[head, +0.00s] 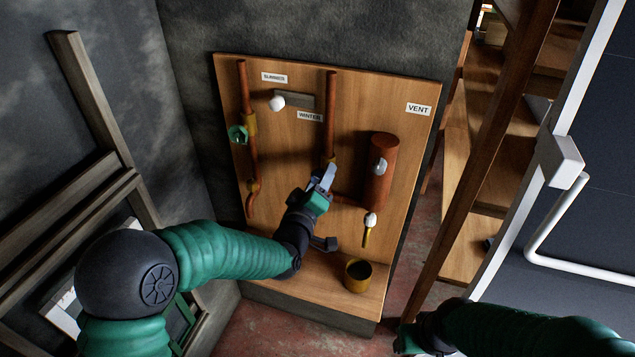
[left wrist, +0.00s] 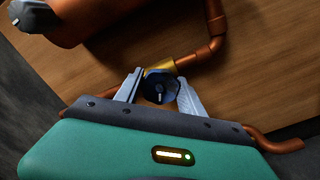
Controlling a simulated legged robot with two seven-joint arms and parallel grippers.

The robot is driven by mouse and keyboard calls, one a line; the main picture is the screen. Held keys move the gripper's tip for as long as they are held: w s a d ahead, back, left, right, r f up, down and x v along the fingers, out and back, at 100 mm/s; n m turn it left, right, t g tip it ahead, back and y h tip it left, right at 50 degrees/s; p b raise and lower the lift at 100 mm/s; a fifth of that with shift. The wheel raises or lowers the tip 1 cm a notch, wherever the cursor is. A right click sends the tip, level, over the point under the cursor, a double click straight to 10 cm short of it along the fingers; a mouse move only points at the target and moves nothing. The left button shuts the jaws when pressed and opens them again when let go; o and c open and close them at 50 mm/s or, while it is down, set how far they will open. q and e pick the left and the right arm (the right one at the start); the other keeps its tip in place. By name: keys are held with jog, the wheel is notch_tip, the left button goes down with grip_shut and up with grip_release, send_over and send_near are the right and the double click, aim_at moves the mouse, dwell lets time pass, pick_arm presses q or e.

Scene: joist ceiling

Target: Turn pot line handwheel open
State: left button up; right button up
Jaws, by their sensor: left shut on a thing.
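My left gripper (head: 328,178) reaches to the middle copper pipe (head: 330,115) on the wooden board. In the left wrist view my left gripper (left wrist: 160,88) is shut on a small dark blue handwheel (left wrist: 159,88), one finger on each side. A brass valve body (left wrist: 160,68) shows behind the wheel, joined to a copper elbow. In the head view the gripper hides this wheel. A green handwheel (head: 237,134) sits on the left pipe, away from the gripper. My right arm's dark end (head: 425,335) is low at the bottom right; its fingers are not clear.
A copper cylinder (head: 381,170) stands right of the gripper, with a white-handled brass tap (head: 370,221) below. A brass pot (head: 358,277) stands on the ledge. Wooden shelving stands right.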

pick_arm(q)
jog(key=n, duration=0.3)
jog(key=n+b, duration=0.1)
jog(key=n, duration=0.1)
jog(key=shift+a+n, duration=0.2)
jog(key=shift+n, duration=0.2)
jog(key=n+b, duration=0.1)
jog(key=n, duration=0.4)
jog(key=shift+w, duration=0.1)
jog(key=n, duration=0.6)
jog(key=shift+n, duration=0.4)
jog(key=n+b, duration=0.1)
jog(key=n, duration=0.4)
jog(key=shift+r, duration=0.1)
jog(key=shift+r+n, duration=0.1)
jog(key=shift+n, duration=0.3)
jog(key=o, duration=1)
jog(key=shift+c, duration=0.2)
jog(key=o, duration=0.4)
jog(key=shift+a, duration=0.1)
